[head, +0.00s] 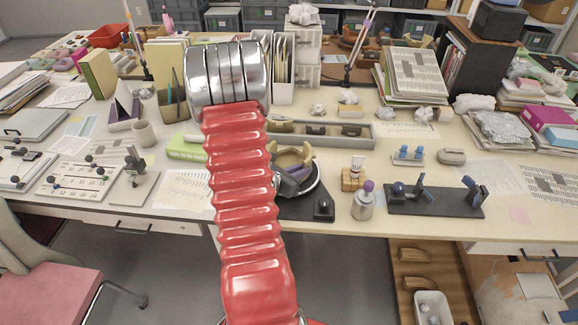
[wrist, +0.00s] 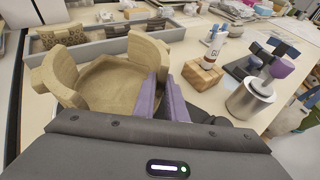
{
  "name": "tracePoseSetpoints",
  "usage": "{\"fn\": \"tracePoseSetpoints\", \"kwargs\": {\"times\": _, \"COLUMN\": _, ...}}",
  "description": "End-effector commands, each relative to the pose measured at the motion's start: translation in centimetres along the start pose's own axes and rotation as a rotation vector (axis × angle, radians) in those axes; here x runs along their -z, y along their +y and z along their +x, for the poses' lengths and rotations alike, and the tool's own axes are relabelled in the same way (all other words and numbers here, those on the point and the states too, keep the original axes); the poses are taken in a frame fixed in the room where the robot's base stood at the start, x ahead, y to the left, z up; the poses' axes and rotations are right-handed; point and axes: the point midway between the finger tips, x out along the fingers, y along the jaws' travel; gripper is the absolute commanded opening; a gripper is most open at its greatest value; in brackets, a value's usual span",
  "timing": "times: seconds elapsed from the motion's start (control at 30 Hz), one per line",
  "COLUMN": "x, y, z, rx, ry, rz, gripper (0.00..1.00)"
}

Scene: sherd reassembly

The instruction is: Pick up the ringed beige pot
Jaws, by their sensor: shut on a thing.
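The beige pot (head: 293,155) is broken, with a jagged rim, and sits behind my arm in the head view, partly hidden by it. In the wrist view the pot (wrist: 105,85) fills the middle left, open side up, with tall wall pieces at its left and back. My gripper (wrist: 166,97) has purple fingers at the pot's right side, shut on its wall. The fingertips are partly hidden. The gripper (head: 297,174) also shows in the head view, just below the pot. Rings on the pot are hard to make out.
A long grey tray (head: 366,133) with patterned sherds lies behind the pot. To the right stand a wooden block (head: 353,180) with a white tube and a metal jar (head: 363,205) with a purple top. A dark stand (head: 433,201) lies further right.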

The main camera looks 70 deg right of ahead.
Motion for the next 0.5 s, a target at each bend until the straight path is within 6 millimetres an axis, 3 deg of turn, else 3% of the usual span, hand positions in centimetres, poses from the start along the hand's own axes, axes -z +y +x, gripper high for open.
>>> {"fn": "tracePoseSetpoints", "kwargs": {"times": 0.5, "x": -0.36, "y": -0.01, "z": -0.06, "rx": 0.001, "ry": -0.003, "rz": 0.002, "gripper": 0.0}}
